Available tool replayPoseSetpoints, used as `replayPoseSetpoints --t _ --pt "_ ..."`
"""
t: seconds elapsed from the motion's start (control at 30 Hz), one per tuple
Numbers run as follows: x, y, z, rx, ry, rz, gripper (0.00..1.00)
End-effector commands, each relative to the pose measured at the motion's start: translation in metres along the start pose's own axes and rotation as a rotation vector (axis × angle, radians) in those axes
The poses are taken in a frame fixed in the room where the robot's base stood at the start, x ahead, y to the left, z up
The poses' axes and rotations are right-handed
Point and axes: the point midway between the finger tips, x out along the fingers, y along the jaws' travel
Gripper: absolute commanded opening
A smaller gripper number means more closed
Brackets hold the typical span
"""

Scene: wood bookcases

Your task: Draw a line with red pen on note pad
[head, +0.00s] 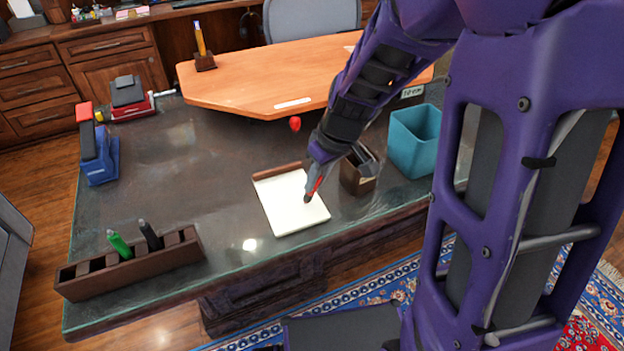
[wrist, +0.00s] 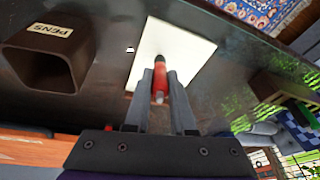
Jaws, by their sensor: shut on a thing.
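The note pad (head: 283,208) lies on the dark glass desk top, a white sheet with a brown strip along its far edge. It also shows in the wrist view (wrist: 190,42). My gripper (head: 314,180) is over the right part of the pad. In the wrist view, my gripper's (wrist: 161,82) two grey fingers are closed around the red pen (wrist: 160,83). The pen's dark tip points at the pad. In the head view the red pen (head: 317,184) is partly hidden by the fingers. I cannot tell whether its tip touches the paper. I see no mark on the sheet.
A brown pen cup (head: 356,183), labelled PENS in the wrist view (wrist: 36,60), stands right of the pad. Beyond it is a teal bin (head: 413,150). A brown tray (head: 130,272) with green and black markers stands front left. A small red object (head: 295,124) is behind the pad.

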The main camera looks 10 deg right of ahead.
Motion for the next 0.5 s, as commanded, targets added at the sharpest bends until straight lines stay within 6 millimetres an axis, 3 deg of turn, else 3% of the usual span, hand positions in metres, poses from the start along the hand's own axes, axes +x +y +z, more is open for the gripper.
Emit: replayPoseSetpoints --t 0.5 --pt "0.0014 -0.0062 -0.0018 -0.003 0.000 -0.001 0.00"
